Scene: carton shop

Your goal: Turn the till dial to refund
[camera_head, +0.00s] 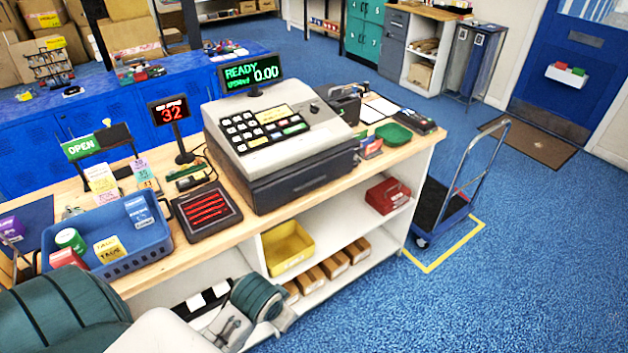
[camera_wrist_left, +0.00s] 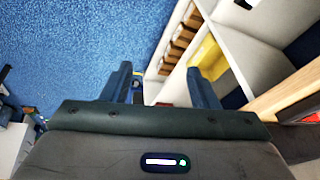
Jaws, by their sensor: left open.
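The till (camera_head: 265,140) stands on the wooden counter, grey with a dark drawer front and a keypad. Its green display (camera_head: 252,72) reads READY and 0.00. A small dark knob on its top, right of the keypad, looks like the till dial (camera_head: 314,107); its setting is too small to read. My left arm comes in low at the bottom left, in front of the counter shelves and well below the dial. In the left wrist view my left gripper (camera_wrist_left: 160,72) has its fingers apart with nothing between them. My right gripper is not in view.
A blue basket (camera_head: 108,250), a dark tray with red strips (camera_head: 207,210) and a red number display (camera_head: 170,112) stand left of the till. A card reader (camera_head: 345,105) and green dish (camera_head: 393,134) are right of it. A trolley (camera_head: 440,205) stands on the blue floor.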

